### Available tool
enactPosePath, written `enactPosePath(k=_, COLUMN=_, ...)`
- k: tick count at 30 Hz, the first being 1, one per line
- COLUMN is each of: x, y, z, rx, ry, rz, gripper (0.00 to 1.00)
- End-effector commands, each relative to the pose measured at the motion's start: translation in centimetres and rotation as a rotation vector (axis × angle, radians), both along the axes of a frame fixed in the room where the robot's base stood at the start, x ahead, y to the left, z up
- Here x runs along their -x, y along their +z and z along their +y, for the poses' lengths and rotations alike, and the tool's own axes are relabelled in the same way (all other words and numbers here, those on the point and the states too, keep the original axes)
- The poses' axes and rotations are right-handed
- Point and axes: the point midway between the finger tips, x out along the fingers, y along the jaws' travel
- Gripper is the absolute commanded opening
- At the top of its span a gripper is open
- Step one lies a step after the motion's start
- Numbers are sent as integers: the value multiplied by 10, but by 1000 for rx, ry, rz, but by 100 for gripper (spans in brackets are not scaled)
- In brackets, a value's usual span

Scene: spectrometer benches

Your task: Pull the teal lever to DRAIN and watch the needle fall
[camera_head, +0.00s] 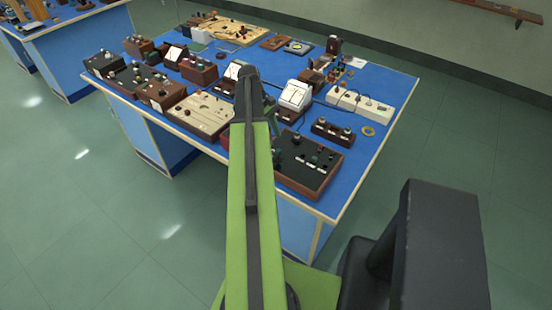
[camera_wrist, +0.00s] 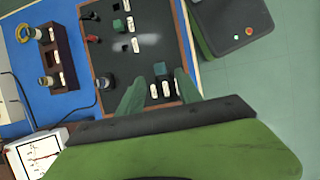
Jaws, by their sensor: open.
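A dark panel with a brown wooden frame (camera_head: 318,181) sits at the front right corner of the blue bench. In the wrist view the panel (camera_wrist: 112,62) carries small knobs and white labels. A teal block (camera_wrist: 160,69), which may be the lever's handle, stands near the panel's lower end. Label words are too small to read. In the head view my arm hides much of the gripper.
A white meter (camera_head: 295,95) stands behind the panel; it also shows at the wrist view's lower left (camera_wrist: 36,153). A brown knob box (camera_head: 333,130) and a white socket strip (camera_head: 360,103) lie nearby. A yellow ring (camera_head: 368,131) lies near the right edge.

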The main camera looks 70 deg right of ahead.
Motion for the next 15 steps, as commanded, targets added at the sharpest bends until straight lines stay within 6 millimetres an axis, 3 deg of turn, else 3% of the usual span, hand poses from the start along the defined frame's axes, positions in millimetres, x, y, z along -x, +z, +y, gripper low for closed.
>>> enactPosePath(k=1, x=5, y=-22, z=2, rx=0, ry=-1, rz=0, gripper=42)
enactPosePath(k=6, x=16, y=-48, z=5, rx=0, ry=0, rz=0, gripper=42)
enactPosePath(k=15, x=20, y=-51, z=6, rx=0, ry=1, rz=0, gripper=42)
